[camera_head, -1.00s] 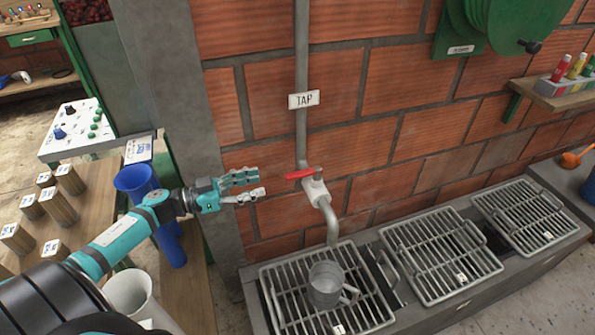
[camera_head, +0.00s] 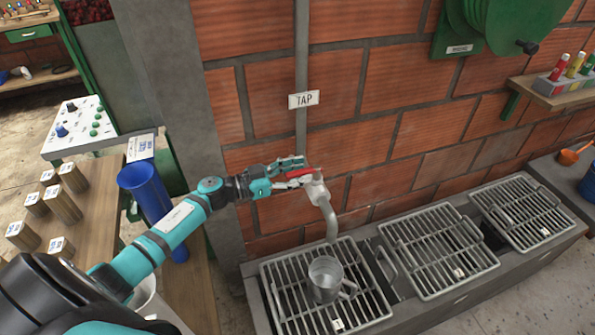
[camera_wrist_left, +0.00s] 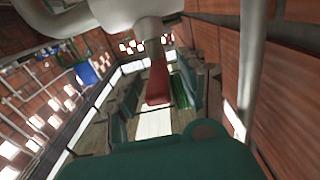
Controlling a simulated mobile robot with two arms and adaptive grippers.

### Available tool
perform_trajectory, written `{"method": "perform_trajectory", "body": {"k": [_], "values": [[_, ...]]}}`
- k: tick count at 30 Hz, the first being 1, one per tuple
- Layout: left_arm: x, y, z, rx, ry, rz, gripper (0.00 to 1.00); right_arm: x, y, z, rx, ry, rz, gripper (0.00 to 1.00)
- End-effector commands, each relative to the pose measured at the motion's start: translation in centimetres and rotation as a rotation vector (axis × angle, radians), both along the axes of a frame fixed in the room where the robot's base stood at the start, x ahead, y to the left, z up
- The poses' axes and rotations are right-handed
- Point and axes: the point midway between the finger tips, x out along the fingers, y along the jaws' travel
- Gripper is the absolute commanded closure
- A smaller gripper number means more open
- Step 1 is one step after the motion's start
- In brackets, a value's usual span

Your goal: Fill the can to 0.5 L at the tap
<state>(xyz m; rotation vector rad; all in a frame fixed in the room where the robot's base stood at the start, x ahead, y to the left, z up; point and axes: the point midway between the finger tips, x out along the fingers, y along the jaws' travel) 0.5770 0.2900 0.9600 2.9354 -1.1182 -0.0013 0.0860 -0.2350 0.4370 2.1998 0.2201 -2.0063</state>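The tap (camera_head: 317,190) is a grey pipe fitting on the brick wall with a red lever (camera_head: 300,175) pointing left. The metal can (camera_head: 325,280) stands upright on the left grate, under the spout; its water level cannot be seen. My left gripper (camera_head: 300,170) is at the red lever, its fingers on either side of it. In the left wrist view the lever (camera_wrist_left: 158,82) lies between the fingers (camera_wrist_left: 155,110), with gaps on both sides, so the gripper looks open. My right gripper is out of view.
The left grate (camera_head: 285,290) sits in a stone trough with two more grates to the right. A blue tall container (camera_head: 150,195) stands left of the tap. Several labelled wooden blocks (camera_head: 60,205) stand on the table at left.

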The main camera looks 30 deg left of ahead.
Motion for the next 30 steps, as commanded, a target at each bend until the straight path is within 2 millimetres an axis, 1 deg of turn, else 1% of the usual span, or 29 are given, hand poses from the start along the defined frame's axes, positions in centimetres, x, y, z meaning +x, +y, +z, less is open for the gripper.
{"method": "perform_trajectory", "body": {"k": [1, 2, 9, 22, 26, 30], "values": [[0.0, 0.0, 0.0, 0.000, 0.000, 0.000, 0.64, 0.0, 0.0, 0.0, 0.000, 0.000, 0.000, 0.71], [0.0, 0.0, 0.0, 0.000, 0.000, 0.000, 0.68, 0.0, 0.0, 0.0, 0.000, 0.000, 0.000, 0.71], [0.0, 0.0, 0.0, -0.001, -0.001, 0.000, 1.00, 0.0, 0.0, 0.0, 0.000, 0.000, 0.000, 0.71], [-0.1, 0.0, 0.1, -0.001, -0.001, 0.006, 1.00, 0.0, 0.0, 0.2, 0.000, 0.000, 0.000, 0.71], [-0.2, -0.2, 0.4, -0.002, 0.001, 0.035, 1.00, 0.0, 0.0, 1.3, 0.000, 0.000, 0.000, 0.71], [-0.5, -0.5, 0.7, -0.004, 0.003, 0.102, 1.00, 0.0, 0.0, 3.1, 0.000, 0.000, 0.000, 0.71]]}}
